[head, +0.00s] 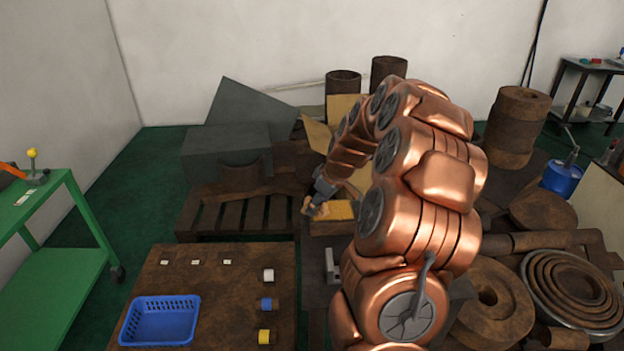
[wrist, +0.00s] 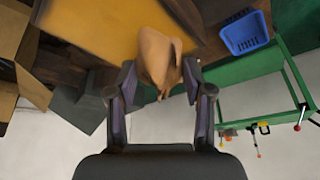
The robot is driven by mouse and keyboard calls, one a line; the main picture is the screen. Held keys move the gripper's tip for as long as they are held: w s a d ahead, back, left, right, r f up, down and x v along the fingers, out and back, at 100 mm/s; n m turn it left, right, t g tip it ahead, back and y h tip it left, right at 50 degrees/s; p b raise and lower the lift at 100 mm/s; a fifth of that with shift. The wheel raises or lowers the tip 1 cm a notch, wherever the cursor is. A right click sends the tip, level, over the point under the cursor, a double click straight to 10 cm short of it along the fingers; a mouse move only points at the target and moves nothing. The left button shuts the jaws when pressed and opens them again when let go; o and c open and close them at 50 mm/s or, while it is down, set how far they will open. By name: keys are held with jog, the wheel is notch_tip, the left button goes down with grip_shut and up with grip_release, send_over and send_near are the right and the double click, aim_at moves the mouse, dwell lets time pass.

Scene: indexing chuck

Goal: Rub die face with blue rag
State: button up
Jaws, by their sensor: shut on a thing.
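My gripper (head: 318,208) is shut on a crumpled tan cloth-like piece (head: 307,206), not a blue one. In the wrist view the tan piece (wrist: 160,55) sits between the fingers of my gripper (wrist: 160,78). A block with a yellow-orange top face (head: 341,211), perhaps the die, lies just right of the gripper in the head view. In the wrist view this yellow-orange face (wrist: 95,25) fills the upper left, and the tan piece overlaps its edge. I cannot tell whether they touch. My arm hides part of the area right of the block.
A brown table (head: 220,270) carries a blue basket (head: 160,343), a white roll (head: 268,275), a blue roll (head: 267,304) and a yellow roll (head: 264,337). A slatted pallet (head: 235,213) lies left of the gripper. A green cart (head: 60,270) stands at left. Rusty rings and cylinders crowd the right.

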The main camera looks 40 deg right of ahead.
jog(key=shift+w+a+f, duration=0.1)
jog(key=shift+w+a, duration=0.15)
jog(key=shift+a, duration=0.15)
jog(key=shift+d+r, duration=0.1)
jog(key=shift+r, duration=0.15)
notch_tip(320, 180, up, 2)
jog(key=shift+d, duration=0.1)
jog(key=shift+w+r, duration=0.1)
jog(key=shift+r, duration=0.55)
jog(key=shift+r+p, duration=0.35)
jog(key=shift+r, duration=1.9)
